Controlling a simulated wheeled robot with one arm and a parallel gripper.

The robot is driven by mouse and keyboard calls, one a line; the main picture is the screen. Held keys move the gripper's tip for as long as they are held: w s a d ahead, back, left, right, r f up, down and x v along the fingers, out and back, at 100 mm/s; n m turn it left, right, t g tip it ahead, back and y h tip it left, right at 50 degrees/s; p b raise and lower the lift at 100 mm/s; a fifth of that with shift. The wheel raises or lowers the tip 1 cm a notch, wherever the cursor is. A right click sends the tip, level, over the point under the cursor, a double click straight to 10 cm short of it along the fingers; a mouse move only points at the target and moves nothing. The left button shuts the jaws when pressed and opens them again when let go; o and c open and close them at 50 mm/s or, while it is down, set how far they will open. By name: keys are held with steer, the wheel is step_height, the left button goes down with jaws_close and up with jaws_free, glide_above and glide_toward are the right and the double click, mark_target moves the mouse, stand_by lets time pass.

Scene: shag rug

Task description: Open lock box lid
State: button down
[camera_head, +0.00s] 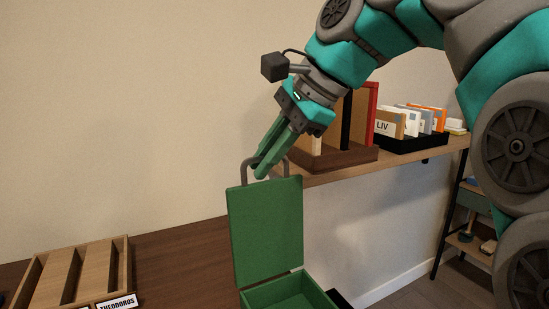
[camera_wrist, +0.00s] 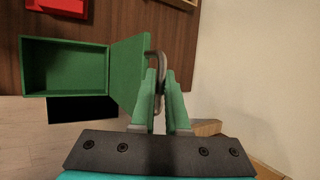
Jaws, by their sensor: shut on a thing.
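The green lock box (camera_head: 287,293) stands on the brown table with its lid (camera_head: 266,232) raised about upright. Its empty inside shows in the wrist view, where the box (camera_wrist: 64,66) is at the left and the lid (camera_wrist: 128,70) joins it on the right. A grey loop handle (camera_head: 246,168) sticks up from the lid's top edge. My gripper (camera_head: 260,170) has green fingers shut on this handle. In the wrist view my gripper (camera_wrist: 161,88) has the handle (camera_wrist: 158,64) between its fingertips. The fingers hide part of the handle.
A wooden tray (camera_head: 121,270) with slots and a "THEODOROS" label is at the lower left. A shelf (camera_head: 400,160) behind my gripper bears a wooden rack and a black file tray (camera_head: 425,142). A red thing (camera_wrist: 58,8) lies beyond the box. Table between tray and box is clear.

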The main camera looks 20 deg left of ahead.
steer(key=shift+w+a, duration=0.2)
steer(key=shift+a, duration=0.05)
steer(key=shift+f, duration=0.1)
stand_by(0.3)
steer(key=c, duration=0.9)
jaws_free()
steer(key=shift+d+f, duration=0.1)
steer(key=shift+f, duration=0.05)
